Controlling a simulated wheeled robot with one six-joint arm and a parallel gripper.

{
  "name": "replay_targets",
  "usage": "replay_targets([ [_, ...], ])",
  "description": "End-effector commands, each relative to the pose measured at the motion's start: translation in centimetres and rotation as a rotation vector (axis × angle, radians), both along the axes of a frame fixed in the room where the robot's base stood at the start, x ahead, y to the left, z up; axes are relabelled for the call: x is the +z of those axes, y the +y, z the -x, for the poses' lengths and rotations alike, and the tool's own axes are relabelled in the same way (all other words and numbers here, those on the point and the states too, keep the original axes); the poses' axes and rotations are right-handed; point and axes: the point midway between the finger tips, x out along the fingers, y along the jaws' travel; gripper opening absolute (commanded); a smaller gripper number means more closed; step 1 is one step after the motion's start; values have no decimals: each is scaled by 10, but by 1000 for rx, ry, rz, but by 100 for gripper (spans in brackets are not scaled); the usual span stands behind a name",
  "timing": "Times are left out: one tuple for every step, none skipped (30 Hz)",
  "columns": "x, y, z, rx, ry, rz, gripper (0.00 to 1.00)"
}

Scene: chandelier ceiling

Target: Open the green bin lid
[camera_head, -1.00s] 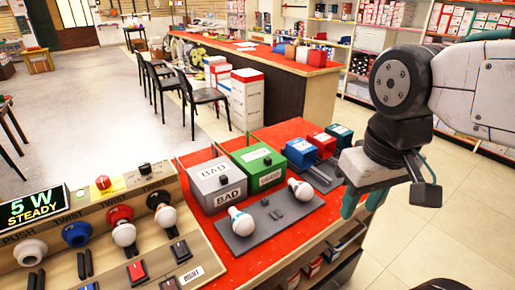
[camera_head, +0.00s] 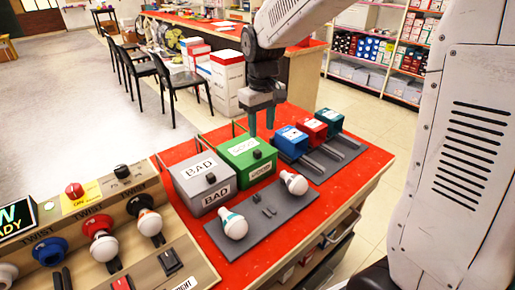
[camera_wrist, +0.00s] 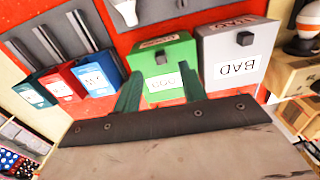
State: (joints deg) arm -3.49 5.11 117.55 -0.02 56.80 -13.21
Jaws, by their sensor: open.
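The green bin (camera_head: 247,160) stands on the red counter with its lid closed. A black knob (camera_head: 257,154) sits on the lid and a white label is on its front. In the wrist view the green bin (camera_wrist: 164,58) lies just beyond my fingers. My gripper (camera_head: 262,122) is above and behind the green bin in the head view, pointing down. Its two green fingers are apart and empty in the wrist view (camera_wrist: 160,92). I see no contact with the bin.
A grey BAD bin (camera_head: 203,185) stands close on the left of the green bin. Blue (camera_head: 290,142), red (camera_head: 311,130) and teal (camera_head: 329,120) boxes stand to its right. A grey tray (camera_head: 268,215) with two bulbs lies in front. A switch panel (camera_head: 95,235) is at left.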

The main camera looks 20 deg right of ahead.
Motion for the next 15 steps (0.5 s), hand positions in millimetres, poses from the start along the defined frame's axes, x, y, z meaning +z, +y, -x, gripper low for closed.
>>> replay_targets([
  [-8,1,-9,9,6,0,42],
  [-11,2,-13,13,8,0,42],
  [-14,3,-18,17,8,1,42],
  [-16,3,-20,20,8,1,42],
  [-19,3,-22,22,9,0,42],
  [-22,3,-23,22,10,0,42],
  [-25,3,-24,23,10,0,42],
  [-28,2,-24,23,11,0,42],
  [-33,2,-24,23,11,0,42],
  [-38,2,-24,23,12,1,42],
  [-43,2,-23,23,14,0,42],
  [-50,2,-23,23,13,1,42],
  [-55,2,-23,23,13,1,42],
  [-60,2,-23,23,14,0,42],
  [-66,2,-23,23,13,1,42],
])
